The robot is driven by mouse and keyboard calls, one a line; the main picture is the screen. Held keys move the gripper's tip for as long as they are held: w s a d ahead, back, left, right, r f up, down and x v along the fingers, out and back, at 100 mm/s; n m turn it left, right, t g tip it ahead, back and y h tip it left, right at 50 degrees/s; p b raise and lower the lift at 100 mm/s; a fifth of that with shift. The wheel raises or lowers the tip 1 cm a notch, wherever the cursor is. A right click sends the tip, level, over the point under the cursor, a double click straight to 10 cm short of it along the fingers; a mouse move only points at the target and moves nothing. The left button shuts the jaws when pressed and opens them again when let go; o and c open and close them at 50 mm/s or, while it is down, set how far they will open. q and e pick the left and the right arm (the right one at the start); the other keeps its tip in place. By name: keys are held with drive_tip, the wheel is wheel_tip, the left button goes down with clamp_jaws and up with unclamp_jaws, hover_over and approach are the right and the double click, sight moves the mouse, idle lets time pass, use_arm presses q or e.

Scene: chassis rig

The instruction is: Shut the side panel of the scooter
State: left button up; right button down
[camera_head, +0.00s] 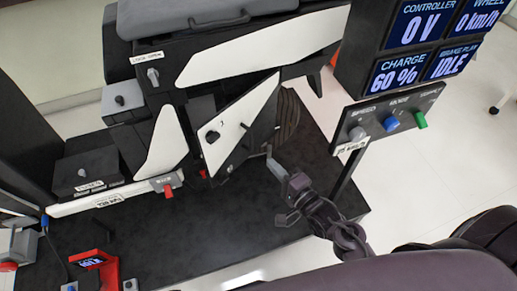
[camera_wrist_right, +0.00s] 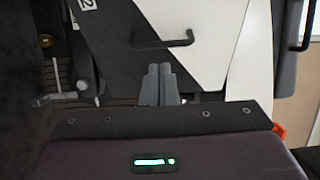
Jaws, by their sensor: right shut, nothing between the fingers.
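The scooter's side panel (camera_head: 243,122) is a white and dark plate in the middle of the head view. It stands at an angle out from the body, with a dark gap with small red parts beside its lower left. In the right wrist view the panel (camera_wrist_right: 205,65) fills the upper middle, with a black bar handle (camera_wrist_right: 165,43) on it. My right gripper (camera_head: 269,152) is shut and empty, close to the panel's lower right side. In the wrist view its fingertips (camera_wrist_right: 159,72) lie just below the handle; contact cannot be told. My left gripper is not in view.
A post on the right carries display screens (camera_head: 425,40) and a box with coloured knobs (camera_head: 390,124). A red stand (camera_head: 108,270) is at lower left. The dark platform (camera_head: 200,235) is mostly bare in front of the scooter. The grey seat (camera_head: 190,15) is above.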

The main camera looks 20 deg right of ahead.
approach(237, 139)
drive_tip(key=w+d, duration=0.2)
drive_tip(key=shift+w+f, duration=0.15)
drive_tip(key=shift+w, duration=0.2)
drive_tip(key=shift+w+a, duration=0.2)
drive_tip(key=shift+w, duration=0.3)
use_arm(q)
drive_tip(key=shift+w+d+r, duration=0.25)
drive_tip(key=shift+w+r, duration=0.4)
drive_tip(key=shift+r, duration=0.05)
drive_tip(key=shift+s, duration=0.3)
use_arm(e)
drive_tip(key=shift+w, duration=0.1)
